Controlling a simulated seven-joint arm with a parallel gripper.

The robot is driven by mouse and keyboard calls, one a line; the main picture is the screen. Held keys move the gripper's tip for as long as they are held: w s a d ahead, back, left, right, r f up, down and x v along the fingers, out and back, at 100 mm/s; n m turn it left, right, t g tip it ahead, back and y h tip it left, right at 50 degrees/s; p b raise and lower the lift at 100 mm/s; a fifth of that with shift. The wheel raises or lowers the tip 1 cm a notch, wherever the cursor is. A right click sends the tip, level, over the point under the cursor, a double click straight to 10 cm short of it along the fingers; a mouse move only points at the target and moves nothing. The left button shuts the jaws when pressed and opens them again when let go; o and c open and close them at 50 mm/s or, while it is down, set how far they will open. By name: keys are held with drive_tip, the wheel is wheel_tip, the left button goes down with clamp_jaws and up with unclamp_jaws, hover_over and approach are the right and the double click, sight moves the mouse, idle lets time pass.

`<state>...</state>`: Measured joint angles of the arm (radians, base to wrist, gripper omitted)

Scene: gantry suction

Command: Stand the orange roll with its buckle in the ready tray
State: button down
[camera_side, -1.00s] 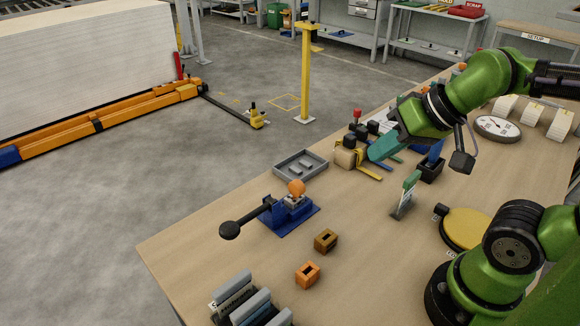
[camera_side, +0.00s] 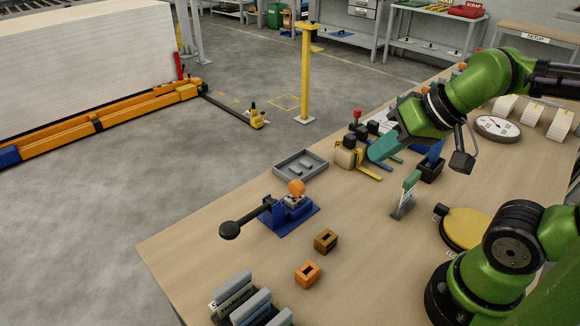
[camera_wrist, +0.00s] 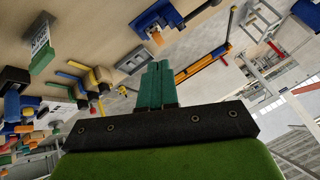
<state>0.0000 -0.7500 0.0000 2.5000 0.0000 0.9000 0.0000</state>
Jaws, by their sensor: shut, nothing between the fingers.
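An orange block with a dark slot in its top (camera_side: 308,274) sits on the bench near the front. An orange rounded piece (camera_side: 297,187) sits on a blue fixture (camera_side: 290,215) with a black-knobbed lever; the orange also shows in the wrist view (camera_wrist: 157,38). I cannot tell which orange thing is the roll, nor make out a buckle. A grey divided tray (camera_side: 278,172), perhaps the ready tray, lies behind the fixture; it also shows in the wrist view (camera_wrist: 124,65). My gripper (camera_side: 373,157), with teal fingers, is shut and empty, above the bench right of the tray.
A brown slotted block (camera_side: 326,240) sits beside the orange one. Tan rolls and yellow forks (camera_side: 347,153) lie near my gripper. The bench between fixture and holder is clear.

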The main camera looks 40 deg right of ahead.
drive_tip(key=c, duration=0.9)
unclamp_jaws()
drive_tip(key=n+g+h, duration=0.2)
drive_tip(key=n+g, duration=0.1)
drive_tip(key=g, duration=0.4)
hover_over(296, 182)
wheel_tip(296, 182, down, 4)
drive_tip(key=r+n, duration=0.1)
drive_tip(key=r, duration=0.1)
wheel_tip(296, 182, down, 12)
drive_tip(key=shift+w+a+r, duration=0.1)
drive_tip(key=shift+w+r, duration=0.05)
drive_tip(key=shift+r, duration=0.05)
drive_tip(key=shift+f, duration=2.65)
